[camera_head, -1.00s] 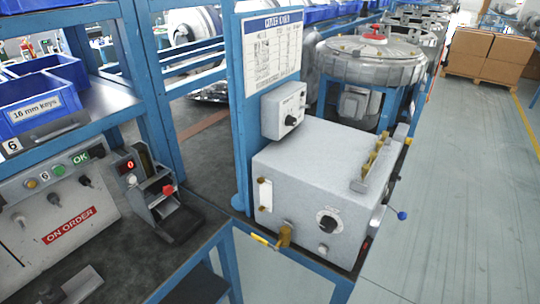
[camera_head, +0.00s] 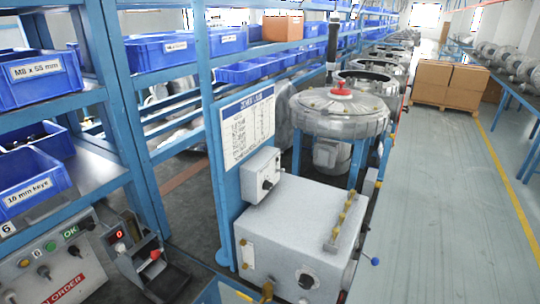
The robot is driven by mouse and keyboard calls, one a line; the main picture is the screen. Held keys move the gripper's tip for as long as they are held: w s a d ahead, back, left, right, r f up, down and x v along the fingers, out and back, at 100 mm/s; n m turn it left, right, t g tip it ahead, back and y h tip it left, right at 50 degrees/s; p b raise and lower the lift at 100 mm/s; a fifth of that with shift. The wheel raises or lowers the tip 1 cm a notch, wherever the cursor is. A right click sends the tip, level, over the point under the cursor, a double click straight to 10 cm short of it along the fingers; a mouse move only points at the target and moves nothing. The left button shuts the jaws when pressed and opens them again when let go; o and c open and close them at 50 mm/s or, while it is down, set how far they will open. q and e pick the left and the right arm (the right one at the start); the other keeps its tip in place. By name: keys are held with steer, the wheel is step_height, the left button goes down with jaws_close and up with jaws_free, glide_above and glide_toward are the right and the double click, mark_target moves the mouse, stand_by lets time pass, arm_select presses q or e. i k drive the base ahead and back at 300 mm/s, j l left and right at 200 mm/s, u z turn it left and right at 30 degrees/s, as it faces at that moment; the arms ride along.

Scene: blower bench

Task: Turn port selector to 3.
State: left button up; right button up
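A grey metal box (camera_head: 290,222) stands at the bench end in the lower middle of the head view. Its front face carries a round black selector knob (camera_head: 307,280) on a pale dial; the numbers are too small to read. A smaller grey box (camera_head: 261,175) with a black knob (camera_head: 267,184) is mounted on the blue post above it. I cannot tell which of the two knobs is the port selector, or where either points. Neither of my grippers is in view.
A round metal blower housing (camera_head: 338,112) with a red top stands behind the box. A lever with a blue ball (camera_head: 375,261) sticks out at the box's right. A control panel (camera_head: 50,262) is at the lower left. The right-hand floor (camera_head: 440,200) is clear.

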mark_target(363, 228)
steer(key=k+l+z, duration=0.3)
steer(key=l+z, duration=0.35)
steer(key=i+l+u, duration=0.15)
steer(key=i, duration=0.25)
steer(key=i+l+u, duration=0.1)
steer(key=i+l, duration=0.3)
